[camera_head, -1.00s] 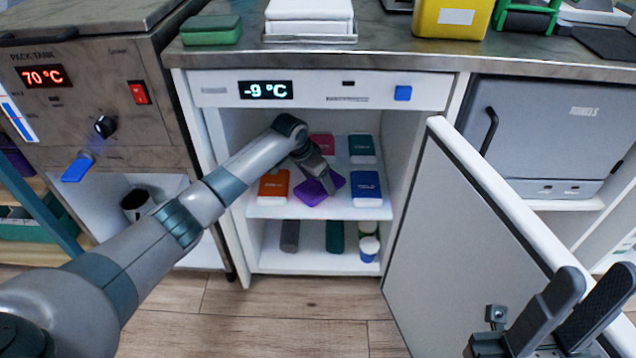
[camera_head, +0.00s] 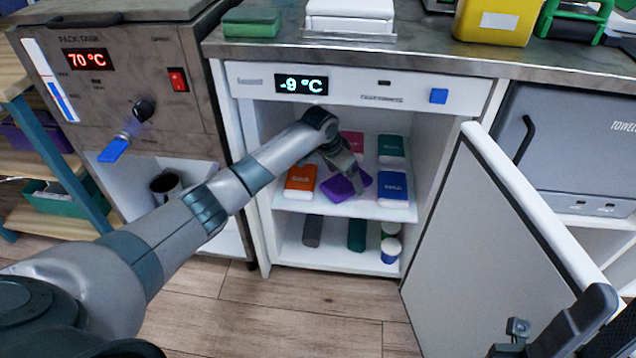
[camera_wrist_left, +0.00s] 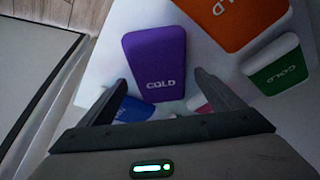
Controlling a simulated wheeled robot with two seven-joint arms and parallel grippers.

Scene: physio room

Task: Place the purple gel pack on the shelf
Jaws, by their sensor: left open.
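The purple gel pack (camera_head: 340,188) lies turned at an angle on the upper shelf (camera_head: 320,206) of the open cold cabinet, among other packs. It also shows in the left wrist view (camera_wrist_left: 157,58), with its "COLD" label readable. My left gripper (camera_head: 352,176) reaches into the cabinet over the pack and hides part of it. In the wrist view its fingers (camera_wrist_left: 160,78) are spread, with the pack's labelled end between and beyond their tips. I cannot tell whether they touch it. My right gripper (camera_head: 590,325) is at the lower right, partly cut off.
Orange (camera_head: 300,182), blue (camera_head: 393,188), green (camera_head: 391,150) and pink (camera_head: 352,142) packs share the shelf. Rolls and tubs (camera_head: 390,250) stand below. The open cabinet door (camera_head: 490,240) extends toward me on the right. The pack tank (camera_head: 120,75) stands left.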

